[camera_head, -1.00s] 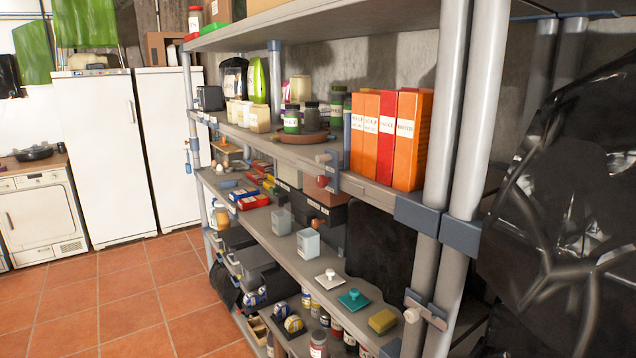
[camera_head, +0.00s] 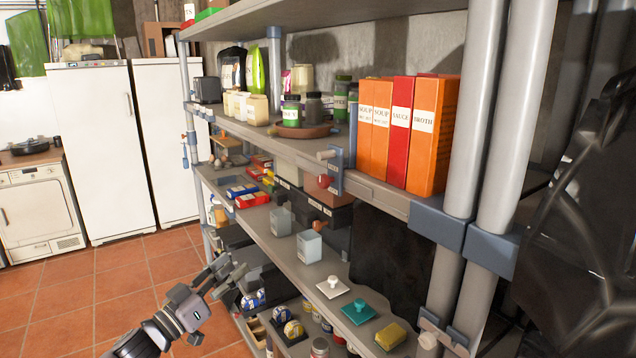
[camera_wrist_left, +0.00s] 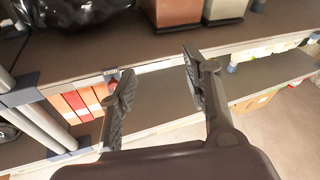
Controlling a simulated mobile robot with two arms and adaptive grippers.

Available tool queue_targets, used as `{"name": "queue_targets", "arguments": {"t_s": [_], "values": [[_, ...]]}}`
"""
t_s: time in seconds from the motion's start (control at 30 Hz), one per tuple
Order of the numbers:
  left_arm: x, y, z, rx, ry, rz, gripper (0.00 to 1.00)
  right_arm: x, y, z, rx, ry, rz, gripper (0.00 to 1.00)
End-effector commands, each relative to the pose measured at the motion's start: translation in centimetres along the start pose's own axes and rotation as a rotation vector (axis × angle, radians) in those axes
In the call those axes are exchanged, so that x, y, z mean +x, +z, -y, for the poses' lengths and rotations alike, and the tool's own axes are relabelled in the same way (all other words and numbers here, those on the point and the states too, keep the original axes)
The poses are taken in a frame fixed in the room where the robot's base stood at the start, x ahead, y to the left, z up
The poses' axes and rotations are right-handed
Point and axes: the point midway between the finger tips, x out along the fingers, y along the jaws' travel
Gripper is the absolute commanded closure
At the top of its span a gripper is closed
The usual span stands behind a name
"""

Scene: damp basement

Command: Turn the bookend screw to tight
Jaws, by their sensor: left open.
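The bookend (camera_head: 336,172) is a blue-grey plate clamped at the front edge of the middle shelf, left of the soup and sauce boxes. I cannot tell which way the screw is turned. My left gripper (camera_head: 231,270) is in the lower left of the head view, open and empty, in front of the shelf unit and apart from the bookend. In the left wrist view its two fingers (camera_wrist_left: 158,86) are spread with nothing between them. My right gripper is not in view.
Orange and red boxes (camera_head: 404,130) stand right of the bookend. Jars (camera_head: 313,108) stand on a round tray to its left. Tiled floor (camera_head: 120,285) is open at the left.

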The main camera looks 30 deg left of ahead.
Motion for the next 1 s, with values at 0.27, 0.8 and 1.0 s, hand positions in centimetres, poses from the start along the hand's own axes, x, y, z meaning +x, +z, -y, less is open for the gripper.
{"name": "queue_targets", "arguments": {"t_s": [0.27,0.8,1.0], "values": [[1.4,-8.6,-10.0,-0.038,0.276,-0.095,0.55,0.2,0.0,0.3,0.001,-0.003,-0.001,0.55],[8.6,-9.9,-12.3,-0.041,0.284,-0.101,0.55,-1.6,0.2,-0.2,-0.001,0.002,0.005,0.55],[11.6,-10.3,-13.2,-0.04,0.283,-0.102,0.55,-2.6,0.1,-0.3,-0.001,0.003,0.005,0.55]]}}
